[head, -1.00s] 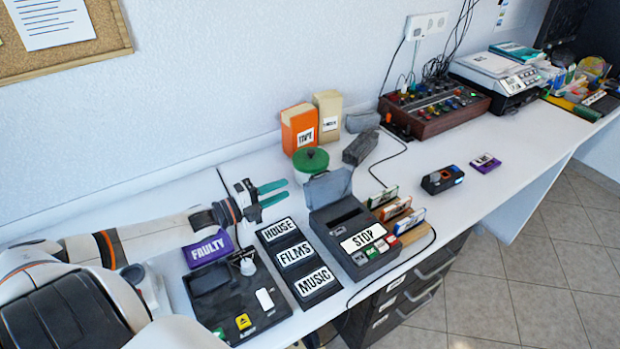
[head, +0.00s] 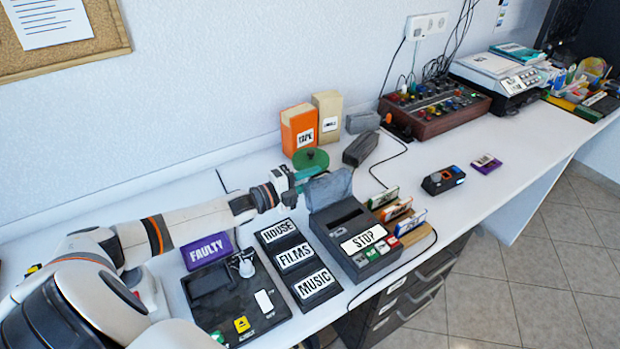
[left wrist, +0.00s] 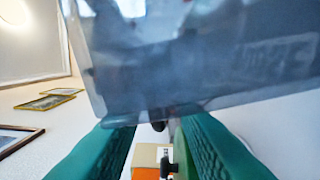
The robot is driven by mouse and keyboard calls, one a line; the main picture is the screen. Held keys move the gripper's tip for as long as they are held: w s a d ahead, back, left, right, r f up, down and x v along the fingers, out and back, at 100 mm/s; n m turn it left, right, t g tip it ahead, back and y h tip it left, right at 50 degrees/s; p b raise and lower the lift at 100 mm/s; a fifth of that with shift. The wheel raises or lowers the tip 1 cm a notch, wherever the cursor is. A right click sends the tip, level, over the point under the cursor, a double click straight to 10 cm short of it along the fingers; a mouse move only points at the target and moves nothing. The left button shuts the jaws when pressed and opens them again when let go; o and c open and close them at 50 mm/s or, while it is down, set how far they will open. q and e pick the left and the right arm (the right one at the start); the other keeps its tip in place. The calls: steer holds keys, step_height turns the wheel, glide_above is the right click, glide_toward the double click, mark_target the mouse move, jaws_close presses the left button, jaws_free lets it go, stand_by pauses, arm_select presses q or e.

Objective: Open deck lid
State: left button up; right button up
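The deck (head: 355,238) is a dark box with a white STOP label and small coloured buttons, standing mid-table. Its grey lid (head: 329,188) stands raised at the deck's back edge. My left gripper (head: 312,174), with green fingers, is at the lid's left side, close to its upper part. In the left wrist view the lid (left wrist: 200,60) fills the upper middle as a smoky panel, and the fingers (left wrist: 158,132) are apart with nothing clearly between them. Whether a finger touches the lid cannot be told. My right gripper is not in view.
A green round container (head: 311,160) stands just behind my left gripper, with an orange box (head: 298,130) beyond. The HOUSE, FILMS and MUSIC rack (head: 297,262) is left of the deck, cassettes (head: 397,209) right of it. Free table lies further right.

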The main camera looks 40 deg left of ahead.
arm_select(q)
jaws_close()
steer(key=shift+d, duration=0.1)
steer(key=shift+s+d+r+m+p, duration=0.25)
steer(key=shift+r+m+p, duration=0.2)
steer(key=shift+m+p, duration=0.2)
steer(key=shift+d+r+m, duration=0.15)
steer(key=shift+d+m, duration=0.05)
steer(key=shift+m, duration=0.35)
